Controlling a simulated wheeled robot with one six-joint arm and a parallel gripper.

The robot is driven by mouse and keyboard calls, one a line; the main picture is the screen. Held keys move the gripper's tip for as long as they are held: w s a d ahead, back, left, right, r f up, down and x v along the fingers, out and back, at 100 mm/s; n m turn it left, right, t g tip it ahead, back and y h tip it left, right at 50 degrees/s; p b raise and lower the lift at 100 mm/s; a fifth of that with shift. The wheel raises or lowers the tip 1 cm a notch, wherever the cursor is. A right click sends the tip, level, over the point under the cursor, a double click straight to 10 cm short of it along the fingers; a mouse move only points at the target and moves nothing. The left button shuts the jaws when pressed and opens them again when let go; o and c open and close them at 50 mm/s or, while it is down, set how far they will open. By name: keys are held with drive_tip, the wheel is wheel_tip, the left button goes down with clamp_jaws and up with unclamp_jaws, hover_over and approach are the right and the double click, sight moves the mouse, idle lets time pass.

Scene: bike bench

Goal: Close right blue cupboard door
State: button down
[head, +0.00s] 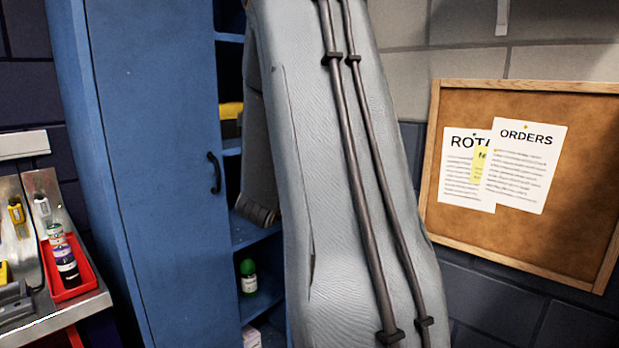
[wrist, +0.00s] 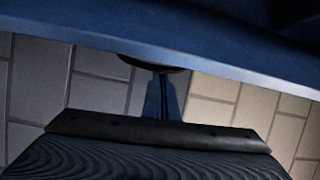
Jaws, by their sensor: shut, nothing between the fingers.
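The blue cupboard (head: 85,60) stands at the left of the head view. Its left door (head: 160,150), with a black handle (head: 214,172), is shut. The right side is open, with shelves showing. The right door is hidden in the head view, where my arm covers that area. In the wrist view a blue panel (wrist: 110,30), likely the right door, crosses the top. A dark rounded part, perhaps its handle (wrist: 135,63), shows under its edge. My gripper (wrist: 162,80) is shut and empty, its narrow fingers pointing at the panel. I cannot tell whether they touch it.
A green bottle (head: 248,276) and a yellow item (head: 230,110) are on the cupboard shelves. A bench with a red tray (head: 72,275) of small bottles is at left. A cork board (head: 570,190) with papers hangs on the brick wall at right.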

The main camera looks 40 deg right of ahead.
drive_tip(key=w+a+m+g+h+b, duration=0.1)
drive_tip(key=w+a+m+g+b, duration=0.3)
drive_tip(key=w+a, duration=0.5)
drive_tip(key=shift+w+g+h+b, duration=0.4)
drive_tip(key=shift+w+g+b, duration=0.2)
drive_tip(key=shift+w+g, duration=0.6)
drive_tip(key=shift+s, duration=0.1)
